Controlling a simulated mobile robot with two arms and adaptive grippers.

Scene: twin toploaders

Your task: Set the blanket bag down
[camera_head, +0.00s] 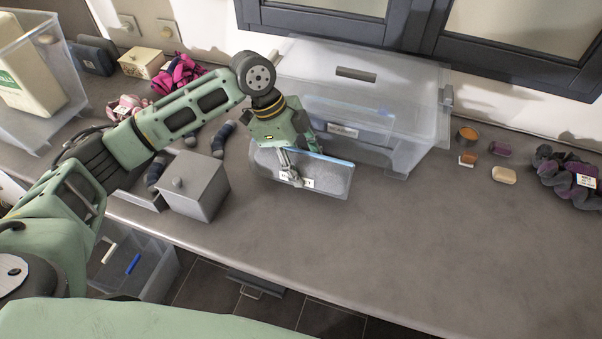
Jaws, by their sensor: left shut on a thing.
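The blanket bag (329,181) is a flat grey pouch with a clear edge, a blue strip along its top and a white label. It is upright at the middle of the counter, in front of a large clear bin. My left gripper (291,172) is shut on the bag, with its fingers over the bag's front face. I cannot tell whether the bag's lower edge touches the counter. My right gripper is not in view.
The clear lidded bin (420,110) stands behind the bag. A grey lidded box (196,188) stands to the left. Small items, including a soap-like block (503,175), and a dark purple bundle (566,178) lie at the right. The counter's front right (450,240) is clear.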

